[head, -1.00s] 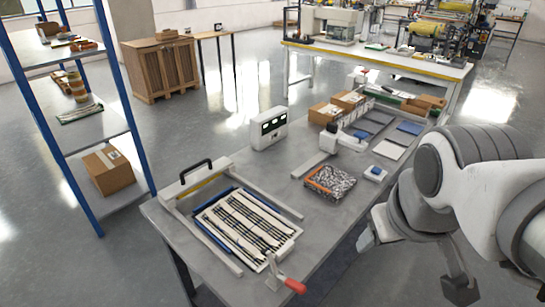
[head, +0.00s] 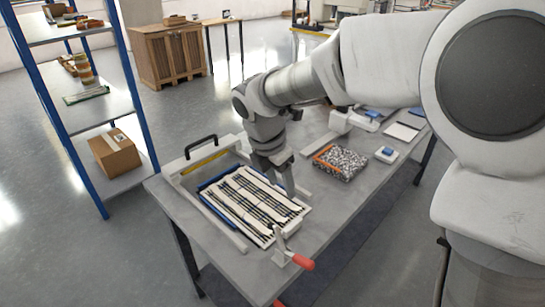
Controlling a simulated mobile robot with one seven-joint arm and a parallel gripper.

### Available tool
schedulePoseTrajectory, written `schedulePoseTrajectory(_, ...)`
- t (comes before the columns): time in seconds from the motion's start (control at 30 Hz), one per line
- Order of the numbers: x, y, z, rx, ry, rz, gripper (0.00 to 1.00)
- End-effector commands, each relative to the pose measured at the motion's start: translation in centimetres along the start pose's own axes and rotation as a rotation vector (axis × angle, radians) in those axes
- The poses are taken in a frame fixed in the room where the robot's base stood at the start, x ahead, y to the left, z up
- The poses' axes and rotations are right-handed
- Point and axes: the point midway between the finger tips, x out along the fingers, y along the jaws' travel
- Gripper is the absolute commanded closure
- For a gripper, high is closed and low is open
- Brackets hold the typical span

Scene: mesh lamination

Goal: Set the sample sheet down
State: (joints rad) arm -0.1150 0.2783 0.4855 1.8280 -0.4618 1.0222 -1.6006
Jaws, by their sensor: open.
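A white sheet with dark stripes (head: 245,207) lies flat over a blue layer (head: 208,203) in a press frame (head: 176,180) at the table's near left end. I cannot tell for certain whether this is the sample sheet. My gripper (head: 280,183) is open and points down over the right rear edge of the striped sheet, very close to it. I cannot tell whether a fingertip touches the sheet. Nothing shows clearly between the fingers. A speckled grey block or stack with an orange edge (head: 340,162) lies to the right of my gripper.
The frame has a black handle (head: 200,146) at the back and a red-handled clamp (head: 302,262) at the front. A blue shelf rack (head: 130,95) stands left. Bare table lies right of the frame.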

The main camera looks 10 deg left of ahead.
Motion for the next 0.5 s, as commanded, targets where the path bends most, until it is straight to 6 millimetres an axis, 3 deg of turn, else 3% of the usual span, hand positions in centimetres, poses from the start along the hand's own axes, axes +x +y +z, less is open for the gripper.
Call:
schedulePoseTrajectory(0.23,2.6,0.8,-0.5,-0.070,0.008,-0.002,0.43)
schedulePoseTrajectory(0.5,8.6,0.7,-0.6,-0.067,0.008,-0.003,0.43)
